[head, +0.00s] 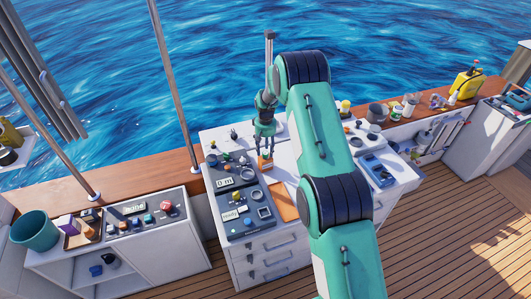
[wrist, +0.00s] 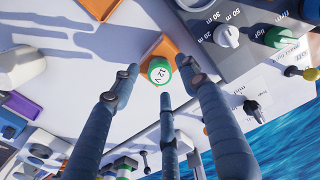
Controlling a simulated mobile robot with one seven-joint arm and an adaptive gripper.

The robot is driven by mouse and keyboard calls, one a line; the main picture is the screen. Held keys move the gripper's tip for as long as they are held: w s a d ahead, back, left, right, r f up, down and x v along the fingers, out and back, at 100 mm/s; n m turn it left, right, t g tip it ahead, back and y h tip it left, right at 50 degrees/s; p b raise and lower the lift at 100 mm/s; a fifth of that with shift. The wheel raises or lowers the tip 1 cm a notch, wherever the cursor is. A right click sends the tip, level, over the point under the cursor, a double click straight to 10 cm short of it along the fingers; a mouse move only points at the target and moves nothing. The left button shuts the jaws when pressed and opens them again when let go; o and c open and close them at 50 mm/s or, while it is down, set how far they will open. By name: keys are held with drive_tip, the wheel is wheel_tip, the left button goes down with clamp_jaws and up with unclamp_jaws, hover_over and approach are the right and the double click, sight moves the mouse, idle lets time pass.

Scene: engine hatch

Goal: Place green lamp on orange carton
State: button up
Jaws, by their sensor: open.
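The green lamp (wrist: 159,70), with a white face marked "12 V", shows in the wrist view between my fingertips. It overlaps the near part of the orange carton (wrist: 165,47) and appears to rest on it; the exact contact is hidden. My gripper (wrist: 160,82) is open, with its fingers spread around the lamp and visible gaps beside it. In the head view my gripper (head: 265,146) points down just above the orange carton (head: 265,164) on the white counter. The lamp cannot be made out clearly there.
A dark control panel (head: 238,208) with knobs lies close to the carton. An orange flat piece (head: 284,201) lies nearer on the counter. A blue-grey device (head: 378,171) stands right of my arm. White counter surface (wrist: 95,75) is bare beside the carton.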

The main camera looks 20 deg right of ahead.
wheel_tip(320, 180, up, 10)
drive_tip(key=b, duration=0.1)
drive_tip(key=shift+r, duration=0.15)
drive_tip(key=shift+r, duration=0.1)
idle(0.7)
wheel_tip(320, 180, up, 17)
drive_tip(key=t, duration=0.1)
hover_over(266, 153)
drive_tip(key=s+a, duration=0.4)
drive_tip(key=s, duration=0.4)
drive_tip(key=s+a+r+t, duration=0.2)
drive_tip(key=s+a+r, duration=0.2)
drive_tip(key=s+r, duration=1.05)
drive_tip(key=s+a+r+t, duration=0.1)
drive_tip(key=s+a+r, duration=0.15)
drive_tip(key=s, duration=0.55)
drive_tip(key=s+a+r, duration=0.1)
drive_tip(key=s+r, duration=0.2)
drive_tip(key=s, duration=0.4)
drive_tip(key=s+a+f+t, duration=0.1)
drive_tip(key=s+f, duration=0.1)
drive_tip(key=s, duration=1.6)
drive_tip(key=shift+s+a+t, duration=0.25)
drive_tip(key=shift+a+t, duration=0.05)
drive_tip(key=shift+f+b, duration=0.1)
drive_tip(key=shift+b, duration=0.2)
